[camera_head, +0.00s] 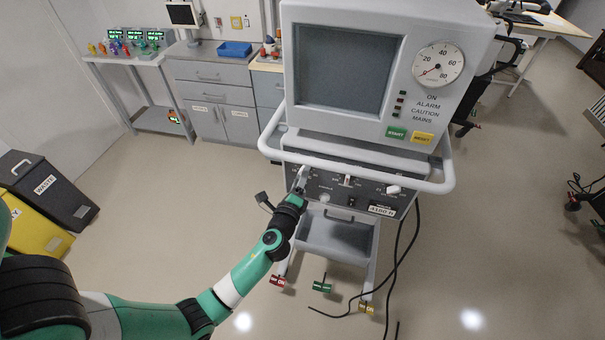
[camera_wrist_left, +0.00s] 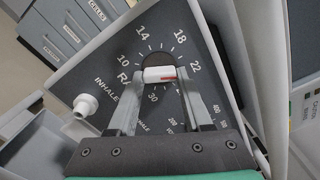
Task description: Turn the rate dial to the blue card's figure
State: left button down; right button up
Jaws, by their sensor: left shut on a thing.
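The rate dial is a white knob (camera_wrist_left: 160,74) with a red mark, on the ventilator's dark lower panel (camera_wrist_left: 75,80). Figures 10, 14, 18, 22 and 30 ring it in the left wrist view; one of my fingers covers part of the lower right of the ring. The red mark is at the knob's right side; its exact figure is unclear. My left gripper (camera_head: 302,174) is shut on the knob, one finger at each end. In the head view the gripper hides most of the dial. I see no blue card, and my right gripper is out of view.
A white rail (camera_head: 352,173) runs in front of the panel, above my gripper. Other knobs (camera_head: 393,190) sit to the right. A white port (camera_wrist_left: 85,105) sticks out left of the dial. A black cable (camera_head: 405,255) hangs at the right.

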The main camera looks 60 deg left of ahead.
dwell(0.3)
pick_arm(q)
jog(key=shift+c, duration=1.6)
grip_release()
jog(key=v, duration=1.1)
jog(key=shift+s+d+b, duration=0.2)
jog(key=shift+s+b, duration=0.05)
jog(key=shift+b, duration=0.2)
